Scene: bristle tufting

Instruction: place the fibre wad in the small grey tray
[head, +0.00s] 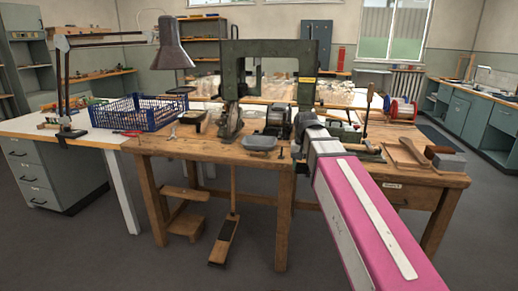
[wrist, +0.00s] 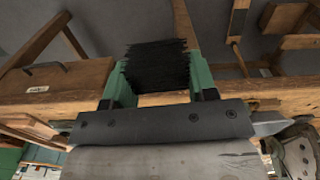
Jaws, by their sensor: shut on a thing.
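The fibre wad (wrist: 157,65) is a black, bristly bundle. In the wrist view it sits between the two green fingers of my gripper (wrist: 161,82), which is shut on it. In the head view my gripper (head: 297,152) is at the front edge of the wooden workbench, just right of the small grey tray, apart from it. The wad is too small and hidden to make out clearly there. The small grey tray (head: 261,143) lies on the bench top near its front edge. I cannot make out the tray in the wrist view.
A green machine frame (head: 229,75) stands on the workbench (head: 200,151) behind the tray. A blue crate (head: 130,114) and a lamp (head: 173,50) are to the left. Bench left of the tray is fairly clear.

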